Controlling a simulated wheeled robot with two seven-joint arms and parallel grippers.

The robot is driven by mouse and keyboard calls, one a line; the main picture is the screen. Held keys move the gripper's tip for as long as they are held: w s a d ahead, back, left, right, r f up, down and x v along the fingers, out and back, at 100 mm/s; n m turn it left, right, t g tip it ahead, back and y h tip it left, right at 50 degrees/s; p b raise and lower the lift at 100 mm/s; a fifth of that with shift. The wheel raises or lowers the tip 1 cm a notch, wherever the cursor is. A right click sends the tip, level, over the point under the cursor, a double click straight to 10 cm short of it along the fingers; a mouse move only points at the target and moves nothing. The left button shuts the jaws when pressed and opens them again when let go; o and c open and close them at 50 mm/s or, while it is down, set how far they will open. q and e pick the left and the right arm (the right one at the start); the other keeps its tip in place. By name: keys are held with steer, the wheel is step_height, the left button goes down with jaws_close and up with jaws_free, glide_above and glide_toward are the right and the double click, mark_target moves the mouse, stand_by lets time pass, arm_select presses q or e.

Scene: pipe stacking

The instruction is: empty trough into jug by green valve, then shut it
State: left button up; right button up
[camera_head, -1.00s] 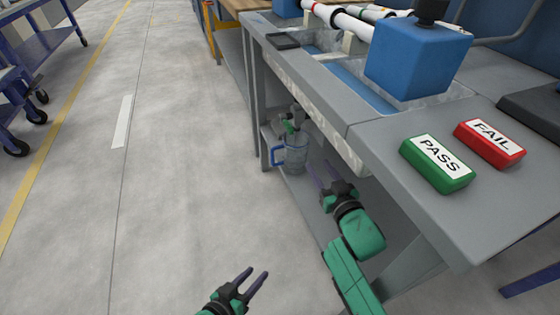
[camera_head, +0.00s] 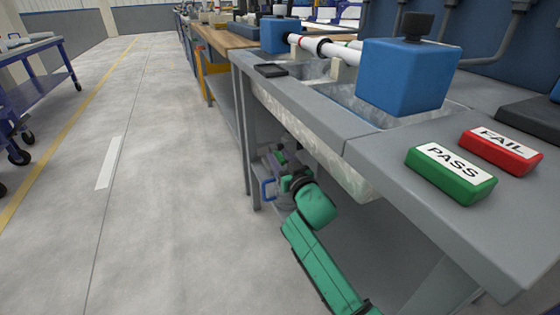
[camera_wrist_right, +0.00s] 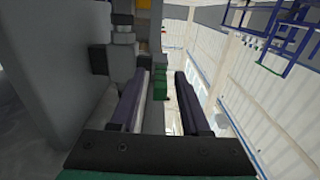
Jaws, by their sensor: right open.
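The grey metal trough (camera_head: 345,98) is set into the bench; I cannot tell how much liquid it holds. Under it, the jug (camera_head: 267,189) shows mainly by its blue handle; my right gripper and wrist hide most of it. The drain valve with its green handle is also largely hidden in the head view. In the right wrist view the green handle (camera_wrist_right: 160,84) shows in the gap between the fingertips. My right gripper (camera_head: 285,172) is open around or just short of the handle; contact is unclear. My left gripper is out of view.
A blue box-shaped unit (camera_head: 405,78) with a black knob stands over the trough. The green PASS block (camera_head: 450,175) and red FAIL block (camera_head: 500,150) lie on the bench top (camera_head: 400,165). A bench leg (camera_head: 250,140) stands left of the jug.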

jaws_close()
steer(key=shift+f, duration=0.1)
stand_by(1.2)
